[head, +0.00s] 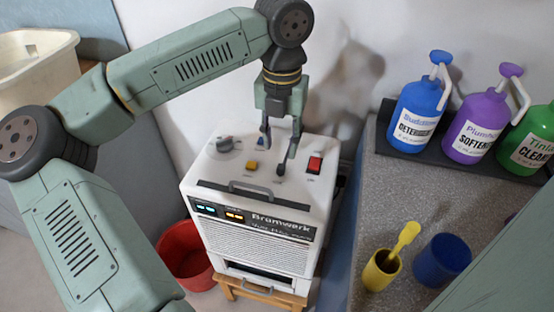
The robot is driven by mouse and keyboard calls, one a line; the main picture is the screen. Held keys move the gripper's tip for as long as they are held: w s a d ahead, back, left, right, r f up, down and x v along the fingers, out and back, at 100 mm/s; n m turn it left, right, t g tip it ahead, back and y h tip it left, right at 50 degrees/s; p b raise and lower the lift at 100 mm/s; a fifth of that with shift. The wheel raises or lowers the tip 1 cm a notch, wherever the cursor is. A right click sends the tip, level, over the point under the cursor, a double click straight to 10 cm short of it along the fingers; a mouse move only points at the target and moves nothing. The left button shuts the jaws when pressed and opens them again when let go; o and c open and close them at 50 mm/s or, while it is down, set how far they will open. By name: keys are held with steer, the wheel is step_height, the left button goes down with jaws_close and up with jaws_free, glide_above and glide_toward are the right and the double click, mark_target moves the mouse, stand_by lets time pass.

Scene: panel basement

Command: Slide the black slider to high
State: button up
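A white appliance (255,245) labelled Brumwerk carries controls on its top panel. A small dark piece (281,170) at the right fingertip may be the black slider; the finger partly covers it, so its setting and the panel marks cannot be read. My gripper (273,157) points down over the middle of the panel with its two fingers apart and nothing visible between them. Its right fingertip is at or just above the dark piece; contact cannot be told.
The panel also has a grey knob (225,144), a yellow button (252,166) and a red switch (315,163). A handle (250,189) crosses its front edge. Bottles (418,115), a yellow cup (380,272) and a blue cup (442,260) stand right. A red bucket (184,256) is left.

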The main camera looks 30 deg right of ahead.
mark_target(281, 168)
step_height(281, 168, down, 7)
steer(key=shift+f+p, duration=0.2)
steer(key=shift+p, duration=0.5)
steer(key=shift+c, duration=0.4)
jaws_close()
